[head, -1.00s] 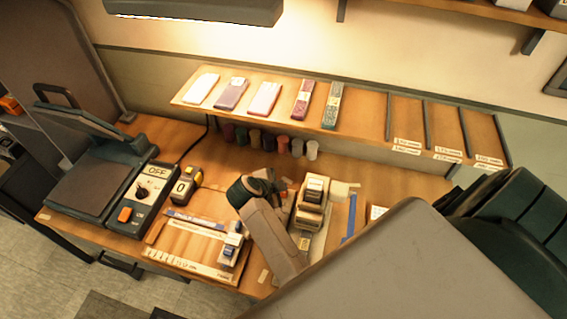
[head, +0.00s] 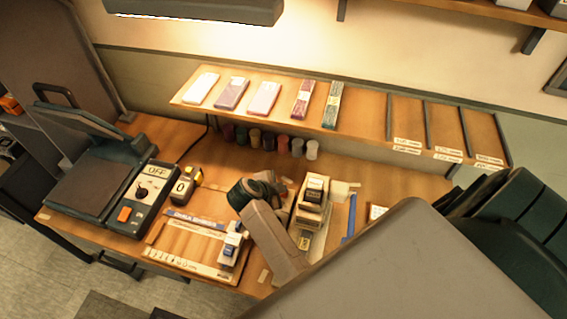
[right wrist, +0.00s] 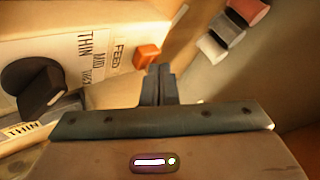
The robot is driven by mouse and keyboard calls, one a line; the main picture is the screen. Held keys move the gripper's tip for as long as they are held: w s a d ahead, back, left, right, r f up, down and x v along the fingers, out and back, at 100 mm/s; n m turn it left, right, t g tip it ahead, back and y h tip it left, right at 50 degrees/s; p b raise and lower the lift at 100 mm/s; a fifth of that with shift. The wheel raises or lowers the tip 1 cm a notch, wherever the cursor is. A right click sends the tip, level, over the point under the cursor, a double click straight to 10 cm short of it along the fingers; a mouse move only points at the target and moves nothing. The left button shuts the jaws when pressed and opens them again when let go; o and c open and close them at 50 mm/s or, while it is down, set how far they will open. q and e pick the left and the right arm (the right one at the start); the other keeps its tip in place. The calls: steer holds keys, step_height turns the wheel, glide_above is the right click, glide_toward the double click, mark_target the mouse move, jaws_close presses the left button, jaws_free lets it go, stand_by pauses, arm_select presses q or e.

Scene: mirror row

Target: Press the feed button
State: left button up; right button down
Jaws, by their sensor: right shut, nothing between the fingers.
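The feed button is a small orange-red block (right wrist: 148,56) on the side of a cream machine (right wrist: 80,28), beside the printed word FEED. My right gripper (right wrist: 158,72) is shut and empty, with its fingertips right by the button's lower edge. I cannot tell whether they touch it. In the head view the right gripper (head: 277,190) is just left of the cream machine (head: 318,226) on the bench, and the button is mostly hidden there. A dark knob (right wrist: 33,88) sits on the machine near the labels THIN and MID. My left gripper is not in view.
A heat press (head: 95,190) with an orange switch stands at the left of the bench. A counter box (head: 184,186) reading 0 and a flat wooden board (head: 185,238) lie between. Several coloured spools (head: 268,140) line the back, under a sloped shelf (head: 365,120).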

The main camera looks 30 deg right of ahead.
steer(key=shift+f, duration=0.35)
stand_by(0.6)
steer(key=shift+r+p, duration=0.95)
step_height(320, 180, up, 3)
steer(key=p, duration=0.3)
steer(key=shift+r+b, duration=0.2)
steer(key=shift+b, duration=0.1)
steer(key=shift+r, duration=0.8)
